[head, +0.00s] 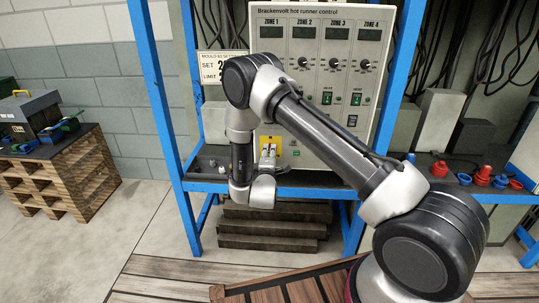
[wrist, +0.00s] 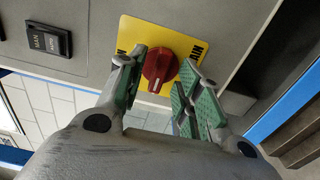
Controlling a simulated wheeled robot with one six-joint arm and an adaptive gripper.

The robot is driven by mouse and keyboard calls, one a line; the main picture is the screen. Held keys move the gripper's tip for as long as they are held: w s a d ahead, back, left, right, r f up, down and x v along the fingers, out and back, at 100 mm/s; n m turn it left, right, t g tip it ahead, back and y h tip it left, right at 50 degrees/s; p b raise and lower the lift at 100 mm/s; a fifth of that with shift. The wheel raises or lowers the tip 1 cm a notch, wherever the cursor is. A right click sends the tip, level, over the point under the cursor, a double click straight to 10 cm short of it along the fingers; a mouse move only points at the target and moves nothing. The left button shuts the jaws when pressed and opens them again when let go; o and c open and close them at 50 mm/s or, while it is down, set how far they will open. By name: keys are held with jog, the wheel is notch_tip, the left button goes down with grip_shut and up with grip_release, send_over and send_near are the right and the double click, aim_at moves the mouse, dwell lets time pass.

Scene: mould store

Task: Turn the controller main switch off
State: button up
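The main switch is a red rotary knob (wrist: 159,68) on a yellow plate (wrist: 168,38), in the wrist view. Its grip bar runs roughly up and down in that picture, slightly tilted. The plate's black lettering is partly covered. My gripper (wrist: 158,82) is open, with one green-padded finger at each side of the knob. I cannot tell whether a fingertip touches it. In the head view the yellow plate (head: 277,141) shows low on the grey controller (head: 305,75). My gripper (head: 268,160) is in front of it there, and the knob is mostly hidden.
A black rocker switch (wrist: 48,40) marked MAN sits beside the plate in the wrist view. Blue rack posts (head: 160,100) flank the controller. A shelf with red and blue fittings (head: 482,175) is at right. A wooden crate stack (head: 62,170) stands at far left.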

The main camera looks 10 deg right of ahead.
jog(key=v, duration=1.1)
jog(key=shift+s, duration=0.3)
jog(key=shift+a, duration=0.15)
